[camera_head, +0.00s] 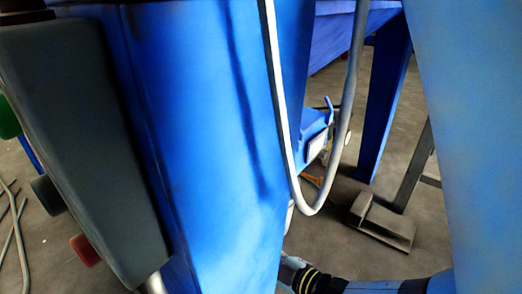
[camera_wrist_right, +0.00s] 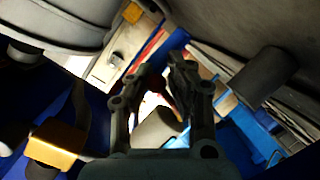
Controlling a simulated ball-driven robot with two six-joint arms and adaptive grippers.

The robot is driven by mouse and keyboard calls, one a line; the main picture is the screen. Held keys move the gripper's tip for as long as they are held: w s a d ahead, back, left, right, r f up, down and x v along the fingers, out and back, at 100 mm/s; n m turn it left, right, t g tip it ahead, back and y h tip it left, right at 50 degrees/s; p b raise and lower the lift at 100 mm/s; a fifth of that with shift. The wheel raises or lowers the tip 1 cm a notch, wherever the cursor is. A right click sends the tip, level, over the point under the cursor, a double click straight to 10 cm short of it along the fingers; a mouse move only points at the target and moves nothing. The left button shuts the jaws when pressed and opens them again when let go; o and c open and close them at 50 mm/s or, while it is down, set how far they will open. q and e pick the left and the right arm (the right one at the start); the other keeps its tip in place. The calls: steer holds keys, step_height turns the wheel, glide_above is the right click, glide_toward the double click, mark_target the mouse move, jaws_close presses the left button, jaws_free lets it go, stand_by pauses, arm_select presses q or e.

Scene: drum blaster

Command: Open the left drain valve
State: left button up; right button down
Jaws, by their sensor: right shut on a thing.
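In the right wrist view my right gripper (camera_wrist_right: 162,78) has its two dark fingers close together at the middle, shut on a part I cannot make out. I cannot tell for sure which part is the left drain valve. In the head view part of my right arm, dark with yellow bands, shows at the bottom; its gripper is hidden behind the blue machine body (camera_head: 205,130). My left gripper is in neither view.
A grey box (camera_head: 80,130) with a green and a red button is on the machine's left side. A grey hose (camera_head: 312,207) hangs in front. Blue legs (camera_head: 385,110) stand behind. In the wrist view, a dark cylinder (camera_wrist_right: 262,75) and an orange block (camera_wrist_right: 55,145) flank the gripper closely.

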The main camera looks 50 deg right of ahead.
steer(key=shift+s+a+f+m+y, duration=0.1)
steer(key=shift+a+f+m+y, duration=0.5)
steer(key=shift+m, duration=1.05)
steer(key=shift+s+a+f+m+y, duration=0.15)
steer(key=shift+a+f+m+y, duration=0.5)
steer(key=shift+m, duration=1.05)
steer(key=shift+s+a+f+m+y, duration=0.1)
steer(key=shift+a+f+m+y, duration=0.45)
steer(key=shift+m, duration=1.1)
steer(key=shift+r+y, duration=0.2)
steer(key=shift+y, duration=0.1)
steer(key=c, duration=1.4)
jaws_free()
steer(key=o, duration=0.3)
steer(key=v, duration=1.2)
steer(key=shift+a+f, duration=0.1)
